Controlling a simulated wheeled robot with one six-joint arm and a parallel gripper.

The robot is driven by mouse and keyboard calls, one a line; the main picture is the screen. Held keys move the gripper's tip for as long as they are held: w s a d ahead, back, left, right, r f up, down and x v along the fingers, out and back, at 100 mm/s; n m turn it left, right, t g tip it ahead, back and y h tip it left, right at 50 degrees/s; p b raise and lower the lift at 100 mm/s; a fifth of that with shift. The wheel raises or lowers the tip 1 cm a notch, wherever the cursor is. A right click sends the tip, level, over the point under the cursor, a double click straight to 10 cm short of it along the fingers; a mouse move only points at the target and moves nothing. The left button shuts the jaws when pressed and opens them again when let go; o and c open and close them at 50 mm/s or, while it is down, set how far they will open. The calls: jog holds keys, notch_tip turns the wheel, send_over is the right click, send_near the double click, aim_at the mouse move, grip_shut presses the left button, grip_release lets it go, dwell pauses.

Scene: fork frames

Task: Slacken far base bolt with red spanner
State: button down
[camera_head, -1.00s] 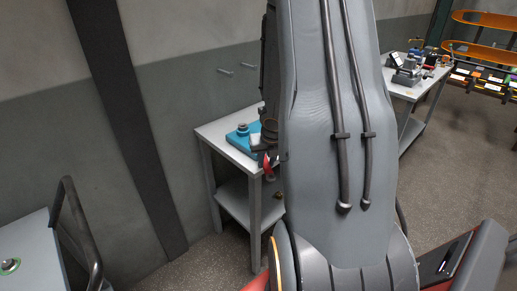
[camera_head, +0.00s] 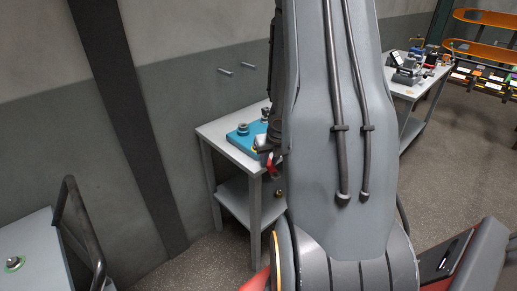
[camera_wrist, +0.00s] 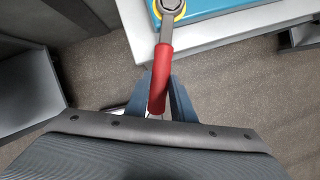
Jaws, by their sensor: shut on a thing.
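The red spanner (camera_wrist: 160,78) is held by its red handle between the two blue-grey fingers of my gripper (camera_wrist: 160,92). Its grey shaft points away to the top of the wrist view. Its head is at a bolt with a yellow ring (camera_wrist: 180,8) near the edge of the blue base (camera_wrist: 215,8); whether it is fully seated I cannot tell. In the head view the blue base (camera_head: 240,142) lies on a table, with a grey bolt (camera_head: 242,129) on its left part and another fitting (camera_head: 265,114) behind. My arm hides the base's right side.
The light grey table (camera_head: 212,133) stands against the wall, with a lower shelf (camera_head: 235,197). Another bench (camera_head: 405,90) with equipment is at the back right. A grey surface with a rail (camera_head: 30,250) is at the lower left.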

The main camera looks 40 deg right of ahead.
jog(key=shift+d+r+n+p, duration=0.1)
jog(key=shift+d+n+p, duration=0.35)
jog(key=shift+p, duration=0.2)
dwell(0.4)
jog(key=shift+w+a+m+b, duration=0.2)
jog(key=shift+a+m+b, duration=0.35)
jog(key=shift+b, duration=0.3)
dwell(0.5)
jog(key=c, duration=2.1)
grip_release()
grip_shut()
jog(key=shift+c, duration=0.3)
grip_release()
grip_shut()
jog(key=shift+a+b, duration=0.2)
jog(key=shift+b, duration=0.25)
